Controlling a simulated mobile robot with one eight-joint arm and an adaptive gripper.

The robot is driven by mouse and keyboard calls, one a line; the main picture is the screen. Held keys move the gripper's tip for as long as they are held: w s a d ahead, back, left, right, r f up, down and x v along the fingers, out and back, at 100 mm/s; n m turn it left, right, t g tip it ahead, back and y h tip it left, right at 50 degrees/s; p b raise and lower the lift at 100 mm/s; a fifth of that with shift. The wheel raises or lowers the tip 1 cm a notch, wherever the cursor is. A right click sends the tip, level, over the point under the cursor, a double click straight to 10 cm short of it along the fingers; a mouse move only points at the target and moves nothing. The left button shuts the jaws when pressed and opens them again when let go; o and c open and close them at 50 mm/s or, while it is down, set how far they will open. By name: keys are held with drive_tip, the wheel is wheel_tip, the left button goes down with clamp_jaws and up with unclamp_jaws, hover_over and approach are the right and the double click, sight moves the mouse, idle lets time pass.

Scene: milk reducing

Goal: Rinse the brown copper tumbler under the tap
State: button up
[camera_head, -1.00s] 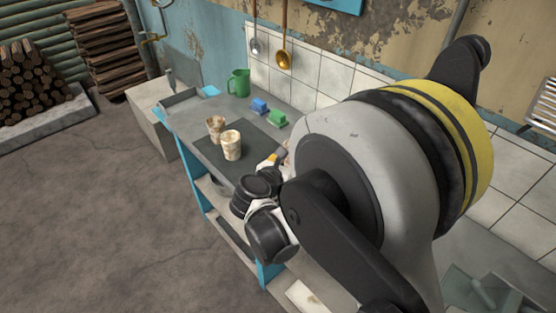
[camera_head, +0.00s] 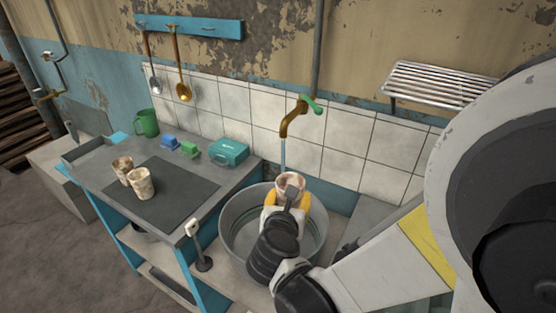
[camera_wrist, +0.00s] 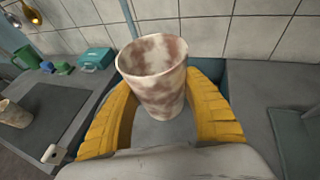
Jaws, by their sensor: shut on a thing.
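My gripper (camera_head: 290,202), with yellow fingers, is shut around a tumbler (camera_head: 291,183). The tumbler is pale with reddish-brown patches, so I cannot tell whether it is copper. In the wrist view it stands roughly upright between the fingers (camera_wrist: 165,115), mouth up and tilted slightly. The brass tap (camera_head: 292,120) with a green handle is above and slightly left of it. A thin blue stream of water (camera_head: 283,155) runs down from the tap. It meets the tumbler's back-left rim in the picture; I cannot tell whether it falls inside or behind. The tumbler is over a round metal basin (camera_head: 231,235).
Two more stained tumblers, a browner one (camera_head: 122,168) and a cream one (camera_head: 141,184), stand on the dark mat (camera_head: 180,198). A green mug (camera_head: 147,123), blue and green sponges and a teal box (camera_head: 229,152) stand behind. A tiled wall closes the back.

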drive_tip(key=w+a+f+b, duration=0.1)
drive_tip(key=w+f, duration=0.1)
drive_tip(key=w, duration=1)
drive_tip(key=shift+w+f, duration=0.15)
drive_tip(key=shift+f, duration=0.1)
drive_tip(key=shift+a, duration=0.1)
idle(0.4)
drive_tip(key=shift+d+b, duration=0.35)
drive_tip(key=shift+d, duration=0.3)
drive_tip(key=s, duration=0.8)
drive_tip(key=shift+d+b, duration=0.35)
drive_tip(key=shift+b, duration=0.05)
idle(0.9)
